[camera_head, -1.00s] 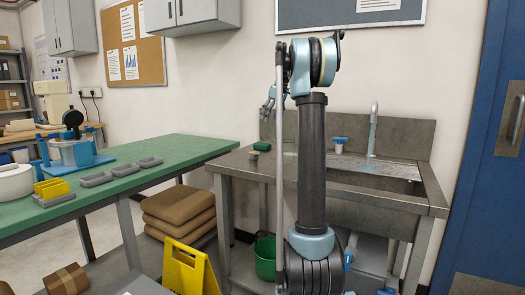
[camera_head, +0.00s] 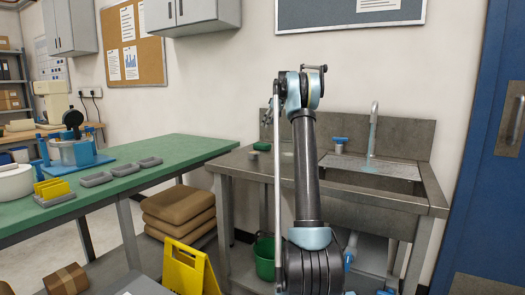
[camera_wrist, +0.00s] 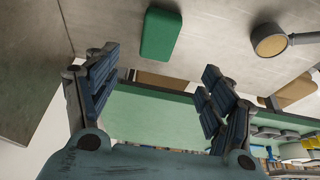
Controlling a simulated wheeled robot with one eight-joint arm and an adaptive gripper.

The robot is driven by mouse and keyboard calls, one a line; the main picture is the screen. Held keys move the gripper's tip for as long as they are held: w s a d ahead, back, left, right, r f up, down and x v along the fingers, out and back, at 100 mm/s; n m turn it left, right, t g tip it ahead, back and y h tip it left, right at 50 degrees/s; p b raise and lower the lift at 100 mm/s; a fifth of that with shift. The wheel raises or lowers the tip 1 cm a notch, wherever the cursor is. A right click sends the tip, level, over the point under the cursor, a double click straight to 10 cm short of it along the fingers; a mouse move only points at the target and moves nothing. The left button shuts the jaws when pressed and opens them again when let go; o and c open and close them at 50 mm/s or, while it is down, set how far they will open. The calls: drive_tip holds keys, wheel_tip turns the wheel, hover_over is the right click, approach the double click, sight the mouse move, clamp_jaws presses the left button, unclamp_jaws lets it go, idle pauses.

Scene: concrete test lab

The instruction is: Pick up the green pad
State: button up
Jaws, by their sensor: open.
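The green pad (camera_head: 262,146) is a small block lying on the left part of the metal sink counter (camera_head: 238,163), near the back. In the wrist view the green pad (camera_wrist: 160,34) shows whole at the top middle, on the grey counter surface, beyond the fingertips. My gripper (camera_wrist: 155,82) is open, its two dark blue ribbed fingers spread with nothing between them. In the head view my gripper (camera_head: 268,113) is small and partly behind my arm, above the counter close to the pad; it does not touch the pad.
The sink basin (camera_head: 375,177) and tap (camera_head: 373,130) are right of my arm. A blue-topped item (camera_head: 339,145) stands at the counter's back. A green table (camera_head: 165,152) with trays is at left. A yellow floor sign (camera_head: 188,270) and green bucket (camera_head: 265,258) stand low down.

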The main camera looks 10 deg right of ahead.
hover_over(263, 144)
drive_tip(key=d, duration=0.1)
drive_tip(key=f, duration=0.7)
drive_tip(key=shift+s+d, duration=0.15)
drive_tip(key=shift+s, duration=0.2)
drive_tip(key=shift+d+x, duration=0.15)
drive_tip(key=shift+x, duration=1.25)
drive_tip(key=shift+d+x, duration=0.1)
drive_tip(key=shift+x, duration=1.3)
drive_tip(key=shift+f, duration=0.3)
drive_tip(key=c, duration=1.2)
drive_tip(key=shift+r, duration=0.1)
wheel_tip(263, 144, up, 10)
drive_tip(key=shift+r, duration=0.2)
